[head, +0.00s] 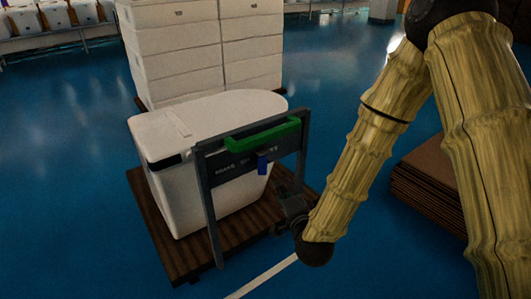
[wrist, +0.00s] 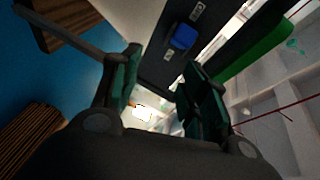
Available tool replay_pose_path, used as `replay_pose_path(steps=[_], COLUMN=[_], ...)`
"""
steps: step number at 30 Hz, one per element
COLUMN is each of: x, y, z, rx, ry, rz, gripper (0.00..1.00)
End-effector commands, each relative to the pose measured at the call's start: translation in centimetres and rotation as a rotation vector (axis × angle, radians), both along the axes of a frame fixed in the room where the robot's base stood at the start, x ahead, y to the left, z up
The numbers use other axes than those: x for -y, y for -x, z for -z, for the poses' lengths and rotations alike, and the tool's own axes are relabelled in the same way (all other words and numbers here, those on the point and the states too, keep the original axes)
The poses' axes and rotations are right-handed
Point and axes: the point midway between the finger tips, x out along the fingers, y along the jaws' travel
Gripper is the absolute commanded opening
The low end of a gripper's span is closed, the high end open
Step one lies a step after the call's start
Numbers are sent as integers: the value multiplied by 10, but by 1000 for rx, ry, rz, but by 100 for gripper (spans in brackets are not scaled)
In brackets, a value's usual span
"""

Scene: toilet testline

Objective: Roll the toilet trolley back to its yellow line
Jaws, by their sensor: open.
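The toilet trolley has a dark wooden deck (head: 180,262) and an upright grey frame (head: 208,215). A green handle bar (head: 262,135) crosses the frame's top, above a dark panel with a small blue part (head: 262,163). A white toilet (head: 190,195) stands on the deck behind the frame. My gripper (head: 290,203) is near the frame's lower right side. In the wrist view its two fingers (wrist: 160,88) are apart, with nothing seen held between them. The blue part (wrist: 184,37) and green bar (wrist: 262,50) are beyond the fingers. Contact with the frame cannot be told.
A pale, whitish line (head: 262,278) runs along the blue floor in front of the trolley. Stacked white boxes (head: 200,50) stand close behind it. A stack of brown boards (head: 428,180) lies to the right, partly behind my arm. Blue floor (head: 65,170) is clear to the left.

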Motion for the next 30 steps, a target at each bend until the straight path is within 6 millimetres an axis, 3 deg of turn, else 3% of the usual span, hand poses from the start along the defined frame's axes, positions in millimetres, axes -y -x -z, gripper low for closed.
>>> replay_pose_path(steps=[6, 10, 17, 30], x=[-22, -28, -33, -48], y=[-23, -26, -41, -106], z=[-64, -85, -95, -106], rx=[199, 249, 264, 261], ry=[-273, -349, -370, -367], rz=[19, 16, 14, 14], gripper=[44, 44, 44, 44])
